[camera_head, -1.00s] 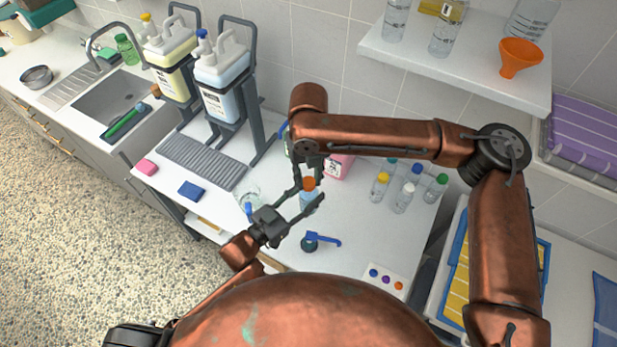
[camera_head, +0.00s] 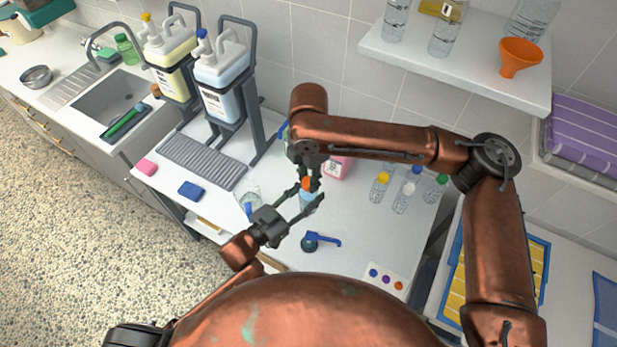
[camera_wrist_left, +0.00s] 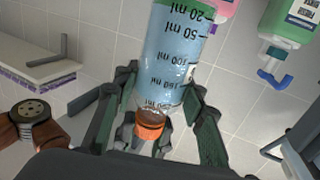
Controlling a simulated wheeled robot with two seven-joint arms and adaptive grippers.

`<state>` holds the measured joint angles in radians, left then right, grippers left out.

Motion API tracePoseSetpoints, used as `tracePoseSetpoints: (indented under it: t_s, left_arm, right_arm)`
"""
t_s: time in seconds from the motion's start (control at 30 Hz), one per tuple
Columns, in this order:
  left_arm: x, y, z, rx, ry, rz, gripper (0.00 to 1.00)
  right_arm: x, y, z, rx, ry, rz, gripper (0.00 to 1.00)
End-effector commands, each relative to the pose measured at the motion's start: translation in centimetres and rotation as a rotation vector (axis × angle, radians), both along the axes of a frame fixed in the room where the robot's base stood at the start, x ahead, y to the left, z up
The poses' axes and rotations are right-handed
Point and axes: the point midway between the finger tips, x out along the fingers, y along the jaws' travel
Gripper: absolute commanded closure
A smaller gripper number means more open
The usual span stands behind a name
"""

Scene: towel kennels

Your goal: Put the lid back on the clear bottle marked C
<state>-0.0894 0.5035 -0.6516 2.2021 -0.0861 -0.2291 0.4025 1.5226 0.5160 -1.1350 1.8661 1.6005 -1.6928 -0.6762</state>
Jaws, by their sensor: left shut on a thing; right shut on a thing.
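The clear bottle (camera_head: 307,202) holds blue liquid and stands upright on the counter. It fills the middle of the left wrist view (camera_wrist_left: 172,60), with ml marks; I cannot read a letter C. My left gripper (camera_head: 305,206) is shut around the bottle's body. The orange lid (camera_head: 306,184) is at the bottle's mouth, in line with the neck; the left wrist view also shows the lid (camera_wrist_left: 149,125). My right gripper (camera_head: 309,183) is shut on the lid from above. I cannot tell whether the lid is fully seated.
A glass beaker (camera_head: 248,199) stands left of the bottle and a blue-handled tool (camera_head: 320,239) lies in front. Several capped bottles (camera_head: 404,195) stand to the right. A pink jug (camera_head: 338,167) is behind. A card with coloured dots (camera_head: 385,280) lies front right.

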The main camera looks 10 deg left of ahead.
Motion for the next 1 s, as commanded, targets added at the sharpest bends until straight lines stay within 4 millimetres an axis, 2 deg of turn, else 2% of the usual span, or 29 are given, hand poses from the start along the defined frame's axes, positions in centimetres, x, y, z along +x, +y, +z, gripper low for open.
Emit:
tracePoseSetpoints:
  t_s: [0.8, 0.9, 1.0]
  left_arm:
    - [-0.06, -0.1, 0.11, -0.001, -0.003, -0.002, 1.0]
    - [-0.07, -0.11, 0.11, -0.001, -0.003, -0.002, 1.0]
    - [-0.07, -0.12, 0.12, -0.001, -0.003, -0.003, 1.0]
  right_arm:
    - [-0.03, 0.11, -0.07, 0.006, 0.004, -1.607, 1.0]
    - [-0.01, 0.11, -0.07, 0.006, 0.004, -1.758, 1.0]
    - [0.02, 0.11, -0.04, 0.007, 0.003, -1.757, 1.0]
